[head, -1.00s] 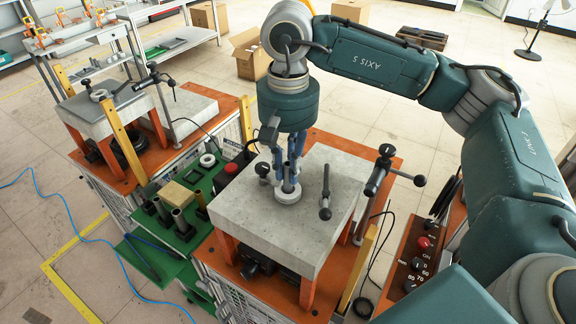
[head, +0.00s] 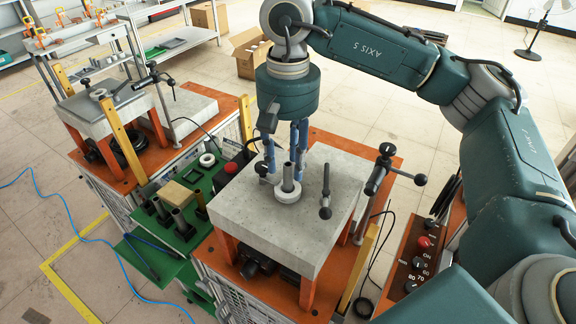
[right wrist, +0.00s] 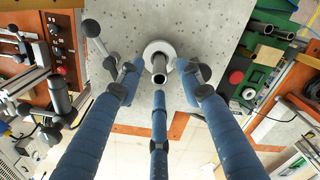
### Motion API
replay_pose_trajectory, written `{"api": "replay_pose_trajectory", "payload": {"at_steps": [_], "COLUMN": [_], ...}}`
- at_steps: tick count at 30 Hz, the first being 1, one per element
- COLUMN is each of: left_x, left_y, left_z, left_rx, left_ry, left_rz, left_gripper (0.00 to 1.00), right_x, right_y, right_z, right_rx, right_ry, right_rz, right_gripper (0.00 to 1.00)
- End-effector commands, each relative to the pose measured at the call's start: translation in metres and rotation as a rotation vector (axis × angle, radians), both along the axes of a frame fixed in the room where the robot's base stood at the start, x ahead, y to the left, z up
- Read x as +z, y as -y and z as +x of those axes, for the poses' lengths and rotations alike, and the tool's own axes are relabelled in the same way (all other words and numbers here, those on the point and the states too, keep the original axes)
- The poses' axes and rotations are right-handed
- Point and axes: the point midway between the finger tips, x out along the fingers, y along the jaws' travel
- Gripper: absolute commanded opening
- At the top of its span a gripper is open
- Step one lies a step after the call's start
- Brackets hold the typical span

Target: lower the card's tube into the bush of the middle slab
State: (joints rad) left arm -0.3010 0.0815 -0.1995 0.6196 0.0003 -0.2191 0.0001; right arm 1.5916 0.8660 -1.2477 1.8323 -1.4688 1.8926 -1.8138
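The middle slab (head: 240,215) is a speckled grey block on orange legs. On its top is a pale round bush (head: 288,195), seen also in the right wrist view (right wrist: 160,48). A dark grey tube (head: 288,178) stands upright in the bush, its hollow upper end (right wrist: 158,78) facing the wrist camera. My right gripper (head: 284,168) is above the slab, with its blue fingers spread around the tube and apart from it. It is open and holds nothing. How deep the tube sits is hidden inside the bush. My left gripper is not in view.
A black clamp post with ball-ended handles (head: 382,170) stands at the slab's right edge, and a short dark handle (head: 326,190) rises from its top. A green rack (head: 180,232) with several tubes, a tan block and a white ring is at left. Another slab (head: 95,112) stands beyond.

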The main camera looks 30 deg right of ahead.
Motion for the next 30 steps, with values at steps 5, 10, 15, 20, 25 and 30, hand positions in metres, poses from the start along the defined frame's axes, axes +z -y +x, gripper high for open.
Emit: {"api": "replay_pose_trajectory", "payload": {"at_steps": [5, 10, 15, 20, 25, 30], "left_x": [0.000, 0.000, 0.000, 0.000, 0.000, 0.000], "left_y": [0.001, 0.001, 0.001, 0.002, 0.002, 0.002], "left_z": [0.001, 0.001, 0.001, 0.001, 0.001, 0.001], "left_rx": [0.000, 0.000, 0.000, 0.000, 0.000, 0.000], "left_ry": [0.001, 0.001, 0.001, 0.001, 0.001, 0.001], "left_rz": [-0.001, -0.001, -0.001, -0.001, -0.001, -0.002], "left_gripper": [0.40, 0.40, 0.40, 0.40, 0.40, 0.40], "right_x": [0.042, 0.075, 0.091, 0.096, 0.096, 0.096], "right_y": [-0.001, 0.000, 0.000, 0.000, 0.000, 0.000], "right_z": [0.001, 0.000, 0.000, 0.000, 0.000, 0.000], "right_rx": [0.001, -0.001, 0.000, 0.001, 0.001, 0.000], "right_ry": [0.004, 0.003, 0.001, -0.001, -0.001, -0.001], "right_rz": [0.003, -0.001, 0.000, 0.000, 0.000, 0.000], "right_gripper": [0.37, 0.37, 0.37, 0.37, 0.37, 0.37]}}
